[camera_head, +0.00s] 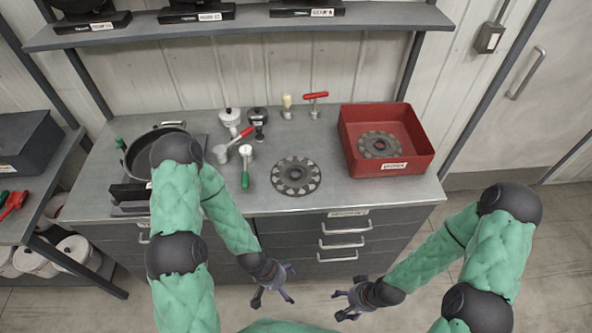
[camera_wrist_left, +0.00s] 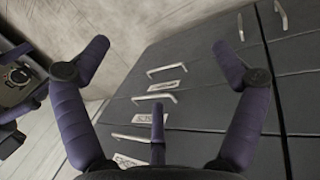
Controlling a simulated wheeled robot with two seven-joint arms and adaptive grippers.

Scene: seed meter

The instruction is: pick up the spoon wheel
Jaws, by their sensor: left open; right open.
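A flat round grey disc with a ring of light patches (camera_head: 296,176), apparently the spoon wheel, lies on the grey workbench (camera_head: 235,200) near its front middle. A similar disc (camera_head: 378,145) lies inside the red bin (camera_head: 408,170), so I cannot tell for certain which is the spoon wheel. My left gripper (camera_head: 274,298) is open and empty in front of the bench drawers, below the counter and apart from both discs. Its spread fingers show in the left wrist view (camera_wrist_left: 158,60), facing the drawer fronts. My right gripper (camera_head: 340,304) is open and empty to its right.
Small tools, including a green-handled one (camera_head: 246,168) and a red T-handle (camera_head: 315,100), stand or lie behind and left of the disc. A dark round pan (camera_head: 140,160) is at the left. A shelf (camera_head: 240,28) runs above the back. Counter right of the disc is clear up to the bin.

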